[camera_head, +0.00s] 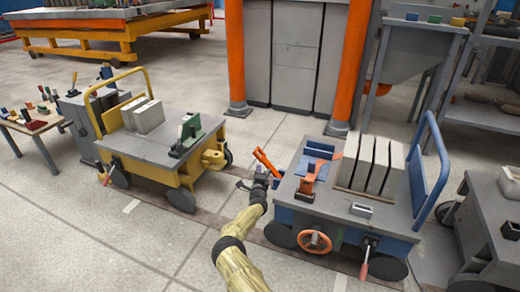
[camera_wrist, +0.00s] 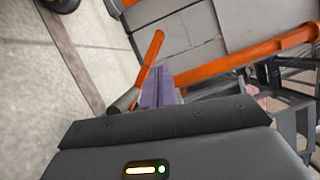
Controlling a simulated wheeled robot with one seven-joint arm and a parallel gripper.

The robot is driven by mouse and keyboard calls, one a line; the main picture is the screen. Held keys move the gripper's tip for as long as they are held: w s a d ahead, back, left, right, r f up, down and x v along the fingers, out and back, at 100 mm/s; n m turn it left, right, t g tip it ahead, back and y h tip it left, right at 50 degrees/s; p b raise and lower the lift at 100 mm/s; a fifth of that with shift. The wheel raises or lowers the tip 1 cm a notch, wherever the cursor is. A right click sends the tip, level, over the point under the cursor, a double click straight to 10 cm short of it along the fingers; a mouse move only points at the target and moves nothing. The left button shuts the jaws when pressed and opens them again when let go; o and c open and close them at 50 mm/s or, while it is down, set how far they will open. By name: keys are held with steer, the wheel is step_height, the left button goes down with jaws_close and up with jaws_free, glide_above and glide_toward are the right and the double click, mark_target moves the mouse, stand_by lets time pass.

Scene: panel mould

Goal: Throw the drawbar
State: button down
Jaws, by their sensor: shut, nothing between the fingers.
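An orange bar (camera_head: 264,161), which looks like the drawbar, slants up at the left end of the blue cart (camera_head: 345,213). My gripper (camera_head: 262,177) is at the bar's lower end, between the two carts. It is shut with nothing in it. In the wrist view the orange bar (camera_wrist: 150,62) rises beyond the dark gripper body (camera_wrist: 165,125), tilted to the right. A dark round piece shows at the bar's foot, and I cannot tell whether my gripper touches it. The yellow cart (camera_head: 160,145) has a yellow coupling (camera_head: 213,158) on the side facing the blue cart.
The blue cart carries grey slabs (camera_head: 370,165), an orange clamp (camera_head: 308,182) and an orange handwheel (camera_head: 314,241). A grey cart (camera_head: 490,220) stands at the right. Orange posts (camera_head: 236,55) and a grey cabinet (camera_head: 295,50) stand behind. The floor at front left is clear.

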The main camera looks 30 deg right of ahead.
step_height(320, 180, up, 7)
steer(key=p, duration=0.5)
steer(key=shift+p, duration=0.35)
